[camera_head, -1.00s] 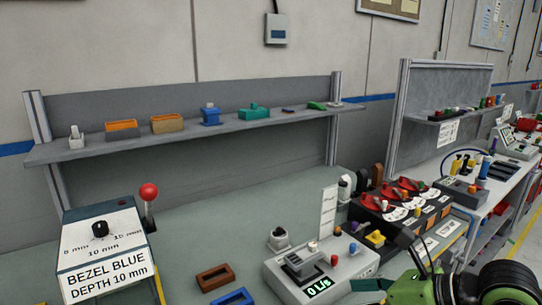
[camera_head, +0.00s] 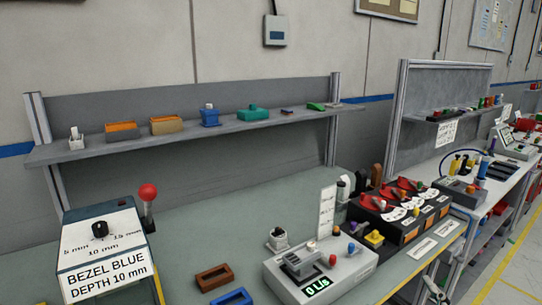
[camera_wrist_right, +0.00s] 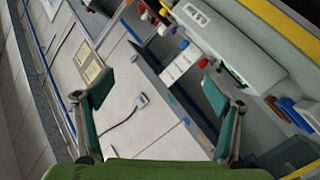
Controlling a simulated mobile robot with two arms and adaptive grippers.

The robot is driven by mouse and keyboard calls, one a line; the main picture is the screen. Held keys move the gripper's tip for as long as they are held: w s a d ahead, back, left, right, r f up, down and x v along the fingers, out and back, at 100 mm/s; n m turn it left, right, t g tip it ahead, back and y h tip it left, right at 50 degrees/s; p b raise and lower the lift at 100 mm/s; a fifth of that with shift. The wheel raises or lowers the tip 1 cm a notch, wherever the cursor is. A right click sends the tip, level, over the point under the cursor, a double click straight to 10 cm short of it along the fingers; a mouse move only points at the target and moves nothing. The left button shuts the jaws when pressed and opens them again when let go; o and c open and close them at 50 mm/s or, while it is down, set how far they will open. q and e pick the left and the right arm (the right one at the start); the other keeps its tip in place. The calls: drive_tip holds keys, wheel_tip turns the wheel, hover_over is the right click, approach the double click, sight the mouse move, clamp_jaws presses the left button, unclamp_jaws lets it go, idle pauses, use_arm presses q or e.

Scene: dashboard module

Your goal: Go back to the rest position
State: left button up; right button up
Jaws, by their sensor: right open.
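My right gripper (camera_wrist_right: 157,92) shows in the right wrist view with its two teal-tipped fingers spread wide apart and nothing between them. Behind the fingers lie the wall and the workbench, seen at a steep tilt. My left gripper is in neither view.
The grey device reading "0 l/s" (camera_head: 350,270) stands on the bench (camera_head: 180,262). The "BEZEL BLUE" box (camera_head: 100,250) is at left. Brown (camera_head: 214,277) and blue (camera_head: 232,298) frames lie between them. A black module with red parts (camera_head: 405,215) is at right. A shelf (camera_head: 270,122) holds small parts.

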drive_tip(key=s+f+m+g, duration=0.3)
drive_tip(key=s+f+g, duration=0.55)
drive_tip(key=f, duration=0.85)
drive_tip(key=s+a+f+m+g+y, duration=0.1)
drive_tip(key=s+a+f+g, duration=0.2)
drive_tip(key=s, duration=0.4)
drive_tip(key=s+a+f+g+y, duration=0.2)
drive_tip(key=s+f, duration=0.3)
drive_tip(key=s, duration=0.3)
wheel_tip(320, 180, down, 26)
drive_tip(key=s, duration=0.2)
drive_tip(key=s+d+f+g, duration=0.2)
drive_tip(key=s+f, duration=1.4)
drive_tip(key=shift+s+d+h, duration=0.3)
drive_tip(key=shift+s, duration=0.1)
